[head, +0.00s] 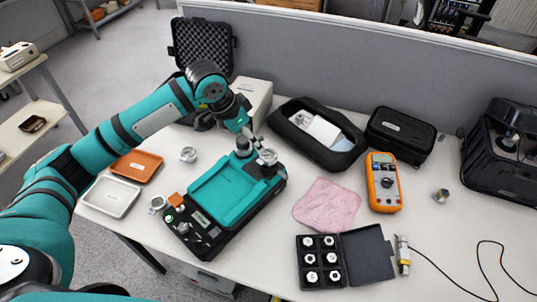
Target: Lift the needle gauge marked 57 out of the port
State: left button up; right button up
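A black and teal calibrator (228,188) stands on the table at centre left, with knobs and buttons at its near end. At its far end are a round metal-rimmed gauge (267,157) and a dark upright fitting (243,147). Two more round gauges lie on the table, one left of the calibrator (188,154) and one by its near left corner (157,203). No gauge marking is readable, so I cannot tell which is 57. My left gripper (244,127) points down just above the dark fitting; its fingers are too small and overlapped to judge. My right gripper is out of view.
Orange (136,166) and white (110,197) trays lie at left. A beige box (254,96) and open black pouch (318,135) stand behind. A pink cloth (327,204), orange multimeter (384,183) and black case of fittings (321,262) lie right. A grey partition borders the back.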

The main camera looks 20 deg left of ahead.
aim_at(266, 155)
pick_arm(q)
jog(key=p+x, duration=0.1)
jog(key=x, duration=0.7)
jog(key=shift+w+r, duration=0.1)
jog(key=shift+w, duration=0.1)
jog(key=shift+w+d+f, duration=0.1)
jog(key=shift+d+f, duration=0.05)
jog(key=shift+f, duration=0.15)
jog(key=p+x, duration=0.1)
jog(key=x, duration=0.2)
jog(key=shift+d+f, duration=0.3)
jog(key=shift+f, duration=0.05)
jog(key=shift+w+f, duration=0.15)
jog(key=shift+f, duration=0.15)
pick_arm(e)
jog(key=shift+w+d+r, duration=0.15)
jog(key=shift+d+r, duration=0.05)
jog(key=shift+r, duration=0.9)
